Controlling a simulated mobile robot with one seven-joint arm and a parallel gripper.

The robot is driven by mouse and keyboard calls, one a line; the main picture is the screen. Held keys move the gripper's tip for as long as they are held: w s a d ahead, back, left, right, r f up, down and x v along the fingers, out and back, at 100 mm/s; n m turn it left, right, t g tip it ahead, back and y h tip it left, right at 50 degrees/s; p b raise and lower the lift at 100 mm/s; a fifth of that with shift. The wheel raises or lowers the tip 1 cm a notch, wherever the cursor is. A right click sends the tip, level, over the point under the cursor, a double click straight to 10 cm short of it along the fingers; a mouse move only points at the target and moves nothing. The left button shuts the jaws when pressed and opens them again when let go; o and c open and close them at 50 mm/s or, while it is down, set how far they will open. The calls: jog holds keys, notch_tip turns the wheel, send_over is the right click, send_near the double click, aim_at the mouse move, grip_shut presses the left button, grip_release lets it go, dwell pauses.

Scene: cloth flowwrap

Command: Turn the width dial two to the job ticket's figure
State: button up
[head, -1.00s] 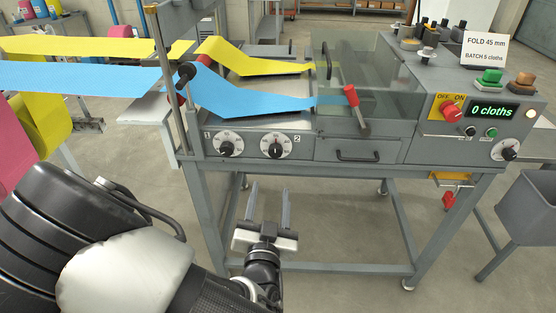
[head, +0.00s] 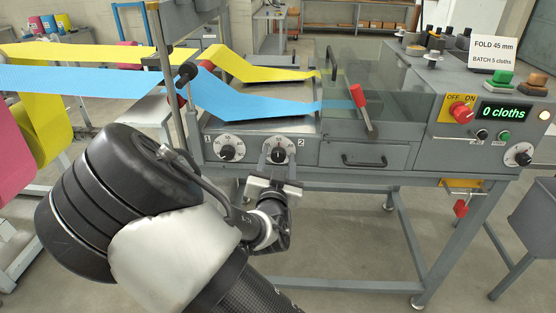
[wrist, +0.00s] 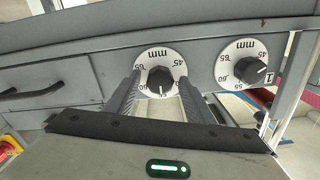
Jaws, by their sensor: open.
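Width dial two (head: 278,151) is a white disc with a black knob on the machine's front, beside the label 2. The upside-down wrist view shows this dial (wrist: 160,62) with 45 and 65 on opposite sides; its pointer is towards the bottom there, between them, the exact figure hard to read. My gripper (head: 279,166) is open in front of dial two. In the wrist view its fingers (wrist: 159,88) stand either side of the knob, apart from it; depth cannot be told. The job ticket (head: 492,51) reads FOLD 45 mm, BATCH 5 cloths.
Dial one (head: 229,148) is close left of dial two; it also shows in the wrist view (wrist: 247,64). A drawer handle (head: 364,162) is to the right. Yellow cloth (head: 255,69) and blue cloth (head: 240,105) run above. The display (head: 504,113) reads 0 cloths.

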jog(key=c, duration=1.1)
jog(key=shift+o, duration=0.2)
